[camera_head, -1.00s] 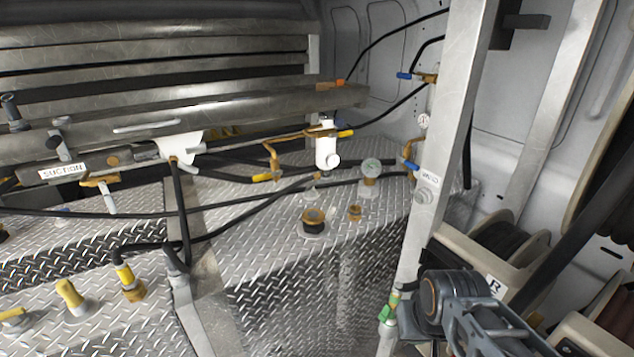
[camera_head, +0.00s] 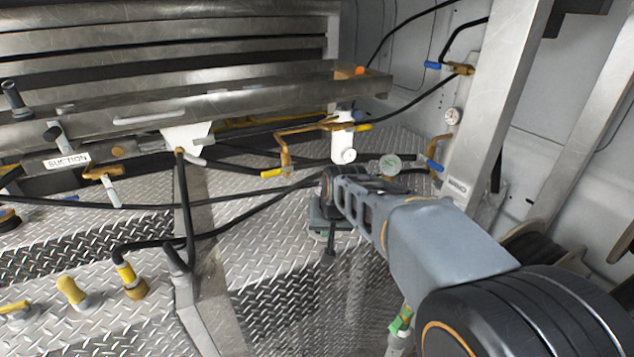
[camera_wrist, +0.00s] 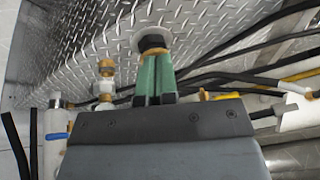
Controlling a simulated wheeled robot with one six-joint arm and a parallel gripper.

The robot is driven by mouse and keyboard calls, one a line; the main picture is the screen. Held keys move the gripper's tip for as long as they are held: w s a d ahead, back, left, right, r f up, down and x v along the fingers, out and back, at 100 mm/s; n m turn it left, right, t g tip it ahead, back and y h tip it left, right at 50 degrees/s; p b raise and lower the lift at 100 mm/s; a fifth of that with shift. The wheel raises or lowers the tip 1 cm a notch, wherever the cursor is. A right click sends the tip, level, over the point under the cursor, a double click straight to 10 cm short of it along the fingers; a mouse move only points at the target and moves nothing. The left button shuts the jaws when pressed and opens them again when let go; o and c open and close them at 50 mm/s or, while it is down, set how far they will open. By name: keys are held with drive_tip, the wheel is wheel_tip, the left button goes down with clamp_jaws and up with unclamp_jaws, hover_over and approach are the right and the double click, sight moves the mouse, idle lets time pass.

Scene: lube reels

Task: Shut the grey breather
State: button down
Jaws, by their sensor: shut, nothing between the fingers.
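My gripper (camera_head: 328,255) is over the diamond-plate tank top, below the white filter. In the wrist view its two green fingers (camera_wrist: 155,62) are side by side and shut. Their tips are at a dark round cap (camera_wrist: 152,43) with an orange-brown band, on a pale grey flange (camera_wrist: 140,38). This cap may be the breather; I cannot tell for sure. The fingers overlap it in the picture, and whether they touch it is unclear. In the head view my arm and gripper hide the cap.
A white filter (camera_head: 343,150) and a round gauge (camera_head: 391,165) stand just behind my gripper. A metal post (camera_head: 492,120) rises to the right. Black hoses (camera_head: 230,228) cross the tank top at left. A brass fitting (camera_wrist: 105,68) is left of the fingers.

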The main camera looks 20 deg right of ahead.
drive_tip(key=w+d+f+m+t+p, duration=0.1)
drive_tip(key=w+d+m, duration=0.1)
drive_tip(key=w+d, duration=0.45)
drive_tip(key=w+d+f+m+t, duration=0.1)
drive_tip(key=w+d+f+m, duration=0.15)
drive_tip(key=w, duration=0.75)
drive_tip(key=w+d+f+m+t+p, duration=0.1)
drive_tip(key=w+d+m, duration=0.1)
drive_tip(key=w+d, duration=0.55)
drive_tip(key=shift+h, duration=0.4)
drive_tip(key=x, duration=0.3)
drive_tip(key=p+x, duration=0.1)
drive_tip(key=x, duration=0.3)
drive_tip(key=w+a+p+x, duration=0.1)
drive_tip(key=x, duration=0.3)
drive_tip(key=shift+s+a+r, duration=0.1)
drive_tip(key=shift+a+r, duration=0.05)
drive_tip(key=shift+r, duration=0.2)
drive_tip(key=shift+w+a+p, duration=0.6)
drive_tip(key=shift+w+a, duration=0.05)
drive_tip(key=shift+w, duration=0.2)
drive_tip(key=shift+w+a+p, duration=0.3)
drive_tip(key=shift+w+a, duration=0.25)
drive_tip(key=shift+w, duration=0.2)
drive_tip(key=shift+a, duration=0.1)
